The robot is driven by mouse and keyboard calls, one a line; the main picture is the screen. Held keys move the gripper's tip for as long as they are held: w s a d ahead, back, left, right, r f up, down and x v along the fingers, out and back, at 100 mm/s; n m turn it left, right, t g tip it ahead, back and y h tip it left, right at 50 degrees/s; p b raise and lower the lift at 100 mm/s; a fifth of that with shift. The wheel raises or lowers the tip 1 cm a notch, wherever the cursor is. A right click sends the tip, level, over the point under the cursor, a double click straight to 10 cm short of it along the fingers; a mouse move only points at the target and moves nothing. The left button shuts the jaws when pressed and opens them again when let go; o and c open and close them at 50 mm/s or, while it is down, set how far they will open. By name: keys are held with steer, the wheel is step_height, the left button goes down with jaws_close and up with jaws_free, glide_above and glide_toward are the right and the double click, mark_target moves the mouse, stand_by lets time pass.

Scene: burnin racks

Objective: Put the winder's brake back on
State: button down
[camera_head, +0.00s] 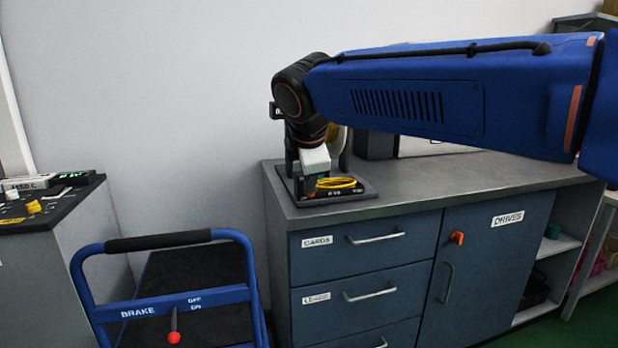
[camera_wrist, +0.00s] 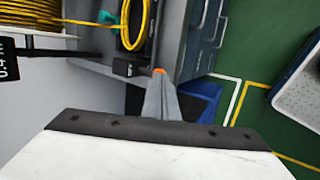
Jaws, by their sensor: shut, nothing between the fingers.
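The winder stands on the left end of the grey cabinet top, a dark base (camera_head: 362,190) with a small display. A yellow cable coil (camera_head: 337,183) lies at its front, and its reel is partly hidden behind my wrist. In the wrist view the wound yellow reel (camera_wrist: 30,12) and the coil (camera_wrist: 136,22) show at top left, with a teal piece (camera_wrist: 107,17) by the coil. My gripper (camera_wrist: 160,80) is shut and empty, pointing down at the winder's front edge. A small orange tip (camera_wrist: 159,71) shows right at the fingertips, beside a black block (camera_wrist: 125,68); I cannot tell whether they touch or how the brake is set.
A blue trolley (camera_head: 175,240) with its own red-knobbed brake lever (camera_head: 173,337) stands at front left. A console (camera_head: 60,215) is at far left. The worktop right of the winder has free room.

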mark_target(311, 195)
steer(key=f+t, duration=0.1)
steer(key=s+f+t, duration=0.1)
steer(key=f, duration=0.1)
steer(key=shift+d+y, duration=0.15)
steer(key=shift+y, duration=0.15)
steer(key=shift+r, duration=0.1)
steer(key=shift+r, duration=0.65)
steer(key=shift+s, duration=0.1)
